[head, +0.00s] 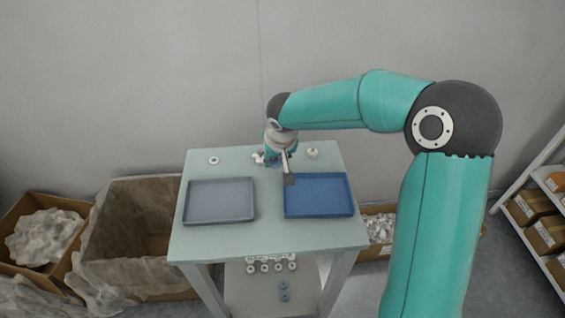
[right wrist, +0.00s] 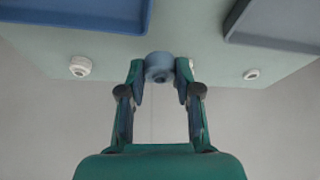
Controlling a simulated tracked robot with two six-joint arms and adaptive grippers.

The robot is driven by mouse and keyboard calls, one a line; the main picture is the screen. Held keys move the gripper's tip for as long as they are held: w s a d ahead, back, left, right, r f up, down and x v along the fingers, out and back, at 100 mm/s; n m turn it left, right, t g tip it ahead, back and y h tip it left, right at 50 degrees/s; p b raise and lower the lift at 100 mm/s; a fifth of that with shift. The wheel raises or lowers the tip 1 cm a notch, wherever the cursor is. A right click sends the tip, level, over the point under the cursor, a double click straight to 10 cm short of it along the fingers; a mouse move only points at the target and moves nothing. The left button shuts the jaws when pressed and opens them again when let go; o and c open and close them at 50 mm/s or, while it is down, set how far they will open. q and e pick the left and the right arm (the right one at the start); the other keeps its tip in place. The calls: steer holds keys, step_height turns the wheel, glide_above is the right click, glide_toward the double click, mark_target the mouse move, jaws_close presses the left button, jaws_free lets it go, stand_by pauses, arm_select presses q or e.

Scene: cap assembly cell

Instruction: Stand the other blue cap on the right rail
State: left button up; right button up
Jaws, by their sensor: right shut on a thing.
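My right gripper (head: 275,163) is over the back of the pale green table, between the two trays. In the right wrist view its two fingers (right wrist: 159,80) are closed on the sides of a blue cap (right wrist: 158,66). The cap is at or just above the table top; I cannot tell whether it touches. In the head view the gripper largely hides this cap. Two small blue ring-like pieces (head: 283,290) lie on a lower surface in front of the table. I cannot make out the right rail for certain. My left gripper is not in view.
A grey tray (head: 219,219) is at left and a blue tray (head: 320,213) at right. White caps stand at the back left (head: 213,160), back right (head: 312,152) and beside the gripper (head: 258,157). Several white pieces (head: 265,267) sit low in front. Cardboard boxes (head: 140,215) flank the table.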

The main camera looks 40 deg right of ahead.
mark_target(277, 163)
steer(key=shift+f, duration=1.5)
steer(key=shift+f, duration=0.15)
steer(key=o, duration=0.7)
steer(key=shift+c, duration=0.2)
